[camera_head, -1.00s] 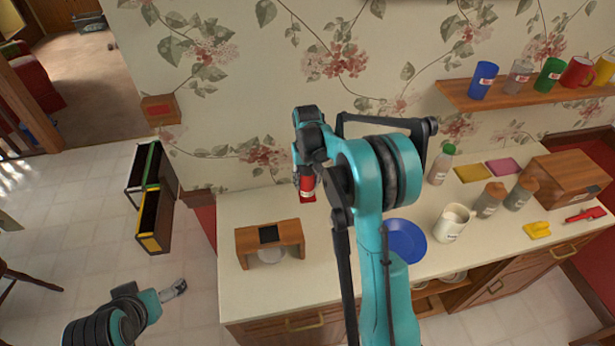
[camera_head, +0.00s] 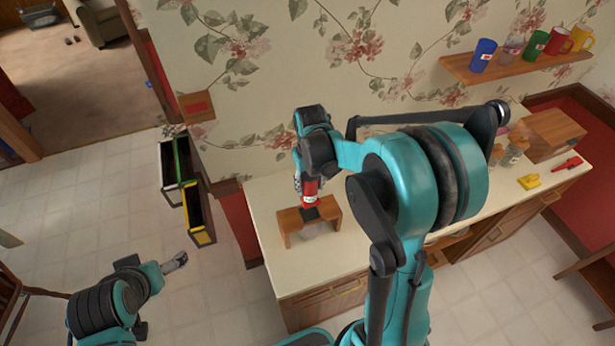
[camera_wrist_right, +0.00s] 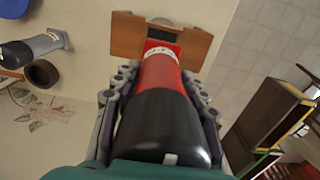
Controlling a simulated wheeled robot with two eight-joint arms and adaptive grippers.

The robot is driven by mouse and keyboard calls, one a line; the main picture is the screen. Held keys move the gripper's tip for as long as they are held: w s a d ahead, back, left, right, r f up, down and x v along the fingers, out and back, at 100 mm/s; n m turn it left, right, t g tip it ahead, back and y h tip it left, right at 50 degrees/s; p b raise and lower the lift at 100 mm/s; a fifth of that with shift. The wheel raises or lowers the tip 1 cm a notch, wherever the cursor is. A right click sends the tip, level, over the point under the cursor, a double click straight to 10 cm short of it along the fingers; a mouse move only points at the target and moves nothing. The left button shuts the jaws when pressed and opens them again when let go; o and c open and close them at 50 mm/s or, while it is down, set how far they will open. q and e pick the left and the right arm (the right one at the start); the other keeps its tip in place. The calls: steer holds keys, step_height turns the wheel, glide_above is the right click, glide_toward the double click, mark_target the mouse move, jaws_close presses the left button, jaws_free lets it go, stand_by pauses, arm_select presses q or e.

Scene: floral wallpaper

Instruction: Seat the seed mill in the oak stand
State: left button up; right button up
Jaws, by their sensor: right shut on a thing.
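The seed mill (camera_head: 310,188) is a red cylinder with a white label band near its lower end; in the right wrist view (camera_wrist_right: 161,72) its near end is black. My right gripper (camera_head: 300,182) is shut around its body, with fingers on both sides in the wrist view (camera_wrist_right: 160,92). The oak stand (camera_head: 290,222) is a wooden arch on the counter with a black square in its top. It also shows in the wrist view (camera_wrist_right: 196,46). The mill's labelled end is over or at the black square; I cannot tell whether they touch. My left gripper (camera_head: 176,262) is far off, above the floor.
The counter (camera_head: 268,215) is clear left of the stand. A shelf (camera_head: 510,65) with several mugs hangs at the right. A yellow thing (camera_head: 528,181) and a wooden box (camera_head: 548,135) are at the counter's right end. My right arm hides the counter's middle.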

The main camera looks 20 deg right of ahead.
mark_target(310, 201)
stand_by(0.3)
step_height(310, 201, down, 6)
steer(key=b, duration=0.5)
steer(key=shift+r, duration=0.1)
steer(key=shift+b, duration=0.5)
stand_by(1.6)
steer(key=shift+f+b, duration=1.1)
steer(key=shift+f, duration=0.15)
steer(key=o, duration=1.3)
steer(key=shift+s, duration=0.1)
steer(key=shift+c, duration=0.2)
